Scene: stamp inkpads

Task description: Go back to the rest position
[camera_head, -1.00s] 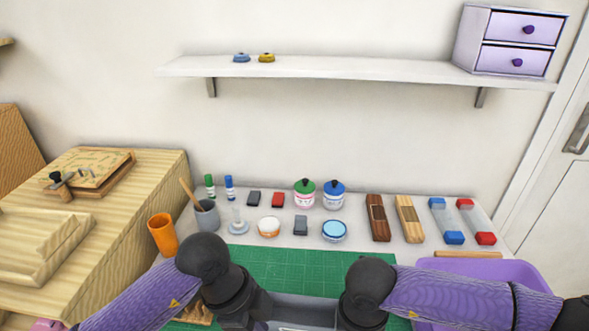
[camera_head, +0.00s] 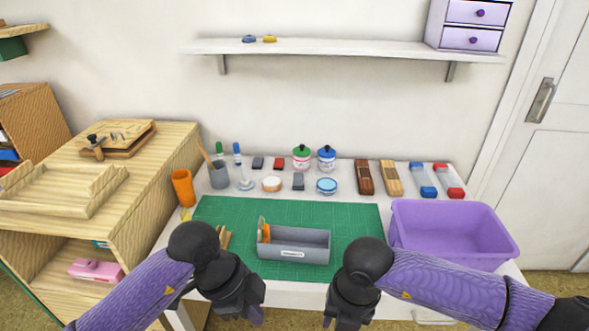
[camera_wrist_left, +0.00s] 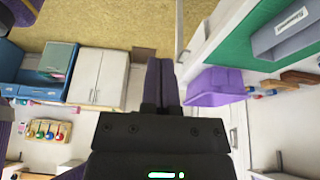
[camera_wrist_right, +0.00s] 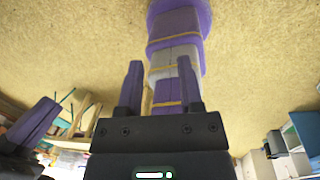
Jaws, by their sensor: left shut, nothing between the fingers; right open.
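My left gripper (camera_head: 249,312) hangs in front of the table's near edge in the head view. Its two purple fingers (camera_wrist_left: 160,82) are together and empty in the left wrist view. My right gripper (camera_head: 336,322) also hangs in front of the table edge, to the right of the left one. Its fingers (camera_wrist_right: 160,85) are apart and empty in the right wrist view, with the floor and my own column beyond. Both grippers are clear of the objects on the table.
A grey box (camera_head: 315,254) with wooden-handled items stands on the green mat (camera_head: 350,215). A purple bin (camera_head: 470,248) stands to the right. Pads, bottles, a grey cup (camera_head: 219,176) and an orange cup (camera_head: 183,188) line the back and left. A wooden shelf unit (camera_head: 150,200) stands left.

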